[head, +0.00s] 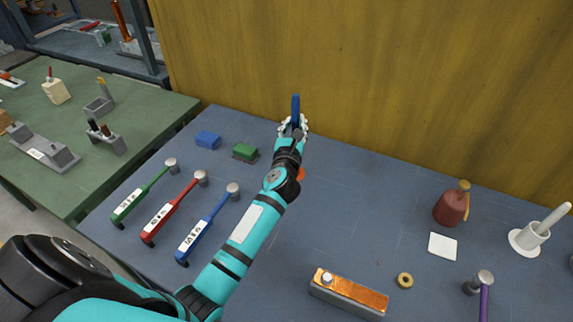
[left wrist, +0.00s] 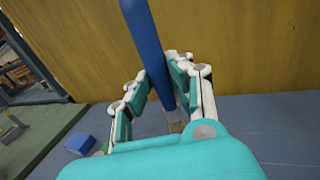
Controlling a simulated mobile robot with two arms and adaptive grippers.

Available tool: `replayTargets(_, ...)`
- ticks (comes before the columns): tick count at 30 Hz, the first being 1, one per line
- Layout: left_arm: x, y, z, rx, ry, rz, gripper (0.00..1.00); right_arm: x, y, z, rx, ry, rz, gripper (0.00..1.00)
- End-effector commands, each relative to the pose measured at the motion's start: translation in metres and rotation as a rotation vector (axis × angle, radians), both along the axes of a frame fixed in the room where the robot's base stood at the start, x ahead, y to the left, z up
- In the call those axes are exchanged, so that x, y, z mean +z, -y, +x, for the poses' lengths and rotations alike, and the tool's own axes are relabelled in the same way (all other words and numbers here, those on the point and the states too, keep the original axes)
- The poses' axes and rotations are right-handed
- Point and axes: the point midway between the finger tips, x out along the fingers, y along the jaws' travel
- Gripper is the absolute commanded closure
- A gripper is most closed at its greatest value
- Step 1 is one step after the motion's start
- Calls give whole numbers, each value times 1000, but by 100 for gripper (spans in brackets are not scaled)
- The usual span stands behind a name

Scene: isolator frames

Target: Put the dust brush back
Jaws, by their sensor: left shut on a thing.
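The dust brush, with a long blue handle (head: 295,104), stands nearly upright in my left gripper (head: 294,124), above the far part of the blue-grey table near the yellow wall. In the left wrist view the blue handle (left wrist: 147,42) runs up between the two fingers (left wrist: 163,88), which are shut on it. A small tan part shows low behind the fingers there; I cannot tell if it is the bristles. The brush's lower end is hidden in the head view. My right gripper is not in view.
The blue-grey table (head: 345,215) holds a blue block (head: 208,140), a green block (head: 245,152), several hammers at left, and an orange-topped block (head: 349,294). A reddish-brown bottle (head: 450,207) and a white mortar (head: 531,237) stand right. The yellow wall (head: 380,70) bounds the back.

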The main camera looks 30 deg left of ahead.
Motion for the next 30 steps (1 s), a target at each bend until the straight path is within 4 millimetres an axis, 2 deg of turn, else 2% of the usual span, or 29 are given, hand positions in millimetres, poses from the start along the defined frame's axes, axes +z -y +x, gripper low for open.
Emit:
replayTargets(6,-44,0,2,2,-4,-4,100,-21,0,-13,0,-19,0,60)
replayTargets(13,-66,0,2,1,-1,-2,100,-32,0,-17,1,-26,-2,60)
replayTargets(18,-93,0,2,1,-3,-1,100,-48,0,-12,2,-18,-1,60)
replayTargets(21,-99,0,2,1,-1,-2,100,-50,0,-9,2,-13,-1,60)
replayTargets(30,-99,0,2,1,0,-2,100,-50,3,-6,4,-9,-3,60)
